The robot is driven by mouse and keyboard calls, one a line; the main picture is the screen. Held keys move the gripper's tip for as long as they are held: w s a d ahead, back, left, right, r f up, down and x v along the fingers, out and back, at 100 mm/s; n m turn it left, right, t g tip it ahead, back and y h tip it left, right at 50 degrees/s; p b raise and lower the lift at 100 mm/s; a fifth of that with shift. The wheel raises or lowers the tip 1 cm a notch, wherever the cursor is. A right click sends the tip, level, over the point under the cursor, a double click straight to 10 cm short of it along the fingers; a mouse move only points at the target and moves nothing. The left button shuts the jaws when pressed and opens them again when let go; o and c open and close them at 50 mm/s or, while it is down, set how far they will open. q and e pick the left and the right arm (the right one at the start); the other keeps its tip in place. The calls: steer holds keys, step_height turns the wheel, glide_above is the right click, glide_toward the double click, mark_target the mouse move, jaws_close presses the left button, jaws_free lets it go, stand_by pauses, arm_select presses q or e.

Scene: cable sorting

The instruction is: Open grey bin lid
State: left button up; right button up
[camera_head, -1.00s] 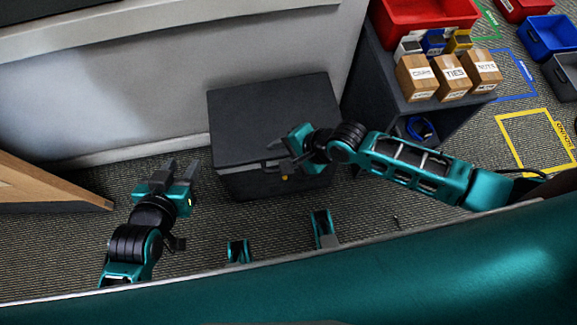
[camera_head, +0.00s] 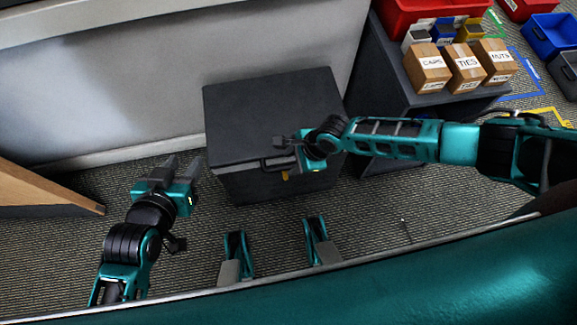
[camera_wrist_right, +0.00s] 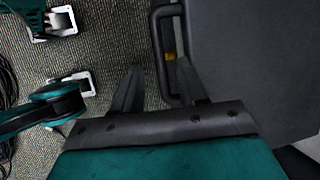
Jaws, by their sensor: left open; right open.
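The grey bin (camera_head: 265,187) stands on the carpet against the wall, with its dark lid (camera_head: 265,105) shut. A dark loop handle (camera_head: 268,165) juts from its front edge, and a small yellow part (camera_head: 286,177) sits just below. My right gripper (camera_head: 281,150) is open at this handle. In the right wrist view, the handle (camera_wrist_right: 157,45) runs between the two spread fingers (camera_wrist_right: 158,80), beside the lid (camera_wrist_right: 250,60); I cannot tell whether they touch it. My left gripper (camera_head: 183,164) is open and empty above the floor, left of the bin.
A dark shelf unit (camera_head: 385,100) stands close right of the bin, with cardboard boxes (camera_head: 464,68) and a red bin (camera_head: 425,18) on it. A wooden panel (camera_head: 45,185) is at the left. Blue bins (camera_head: 548,38) are at the far right.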

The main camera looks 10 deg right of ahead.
mark_target(285, 166)
arm_select(q)
steer(key=shift+s+f+b, duration=0.15)
steer(key=shift+f+b, duration=0.4)
steer(key=shift+f, duration=0.65)
arm_select(e)
steer(key=shift+x, duration=1.55)
arm_select(q)
steer(key=shift+s, duration=0.1)
arm_select(e)
jaws_close()
